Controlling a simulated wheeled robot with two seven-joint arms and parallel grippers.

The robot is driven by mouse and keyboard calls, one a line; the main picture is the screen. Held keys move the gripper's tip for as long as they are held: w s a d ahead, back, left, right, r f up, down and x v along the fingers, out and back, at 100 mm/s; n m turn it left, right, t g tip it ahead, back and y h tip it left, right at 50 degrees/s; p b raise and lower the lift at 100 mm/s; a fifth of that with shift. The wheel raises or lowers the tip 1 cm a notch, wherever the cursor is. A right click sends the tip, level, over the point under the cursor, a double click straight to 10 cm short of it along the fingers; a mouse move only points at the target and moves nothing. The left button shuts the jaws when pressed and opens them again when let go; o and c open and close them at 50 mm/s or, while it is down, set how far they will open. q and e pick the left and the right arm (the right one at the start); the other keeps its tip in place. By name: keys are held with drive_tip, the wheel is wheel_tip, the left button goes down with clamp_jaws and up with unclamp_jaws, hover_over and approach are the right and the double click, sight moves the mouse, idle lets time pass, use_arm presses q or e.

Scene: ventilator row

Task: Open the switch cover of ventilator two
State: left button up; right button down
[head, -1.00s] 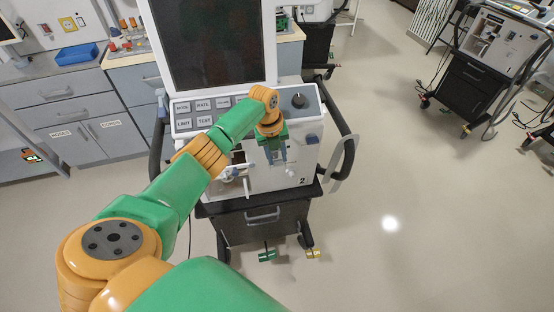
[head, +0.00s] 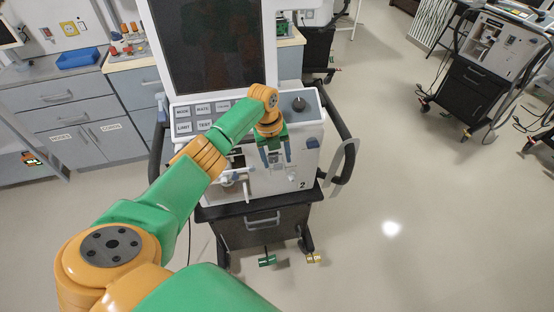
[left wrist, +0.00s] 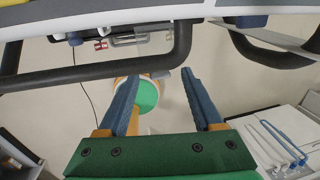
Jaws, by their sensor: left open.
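Ventilator two (head: 306,165), a white unit with a dark screen and a "2" on its lower right front, stands on a black cart. My left gripper (head: 276,160) is in front of its lower front panel, with its two blue fingers apart, pointing down and holding nothing visible. In the left wrist view the open fingers (left wrist: 161,100) have nothing between their tips but floor and a green and orange part of mine behind. I cannot clearly make out the switch cover; the gripper and arm hide part of the panel. My right gripper is not in view.
A black side handle (head: 343,130) curves out at right. White tube fittings (head: 243,180) stick out left of the gripper. Another ventilator (head: 486,65) stands far right.

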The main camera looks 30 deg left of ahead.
use_arm(q)
drive_tip(key=r, duration=0.6)
drive_tip(key=shift+s+a+b, duration=0.3)
drive_tip(key=shift+s+b, duration=0.05)
drive_tip(key=shift+b, duration=0.05)
drive_tip(key=shift+f, duration=0.15)
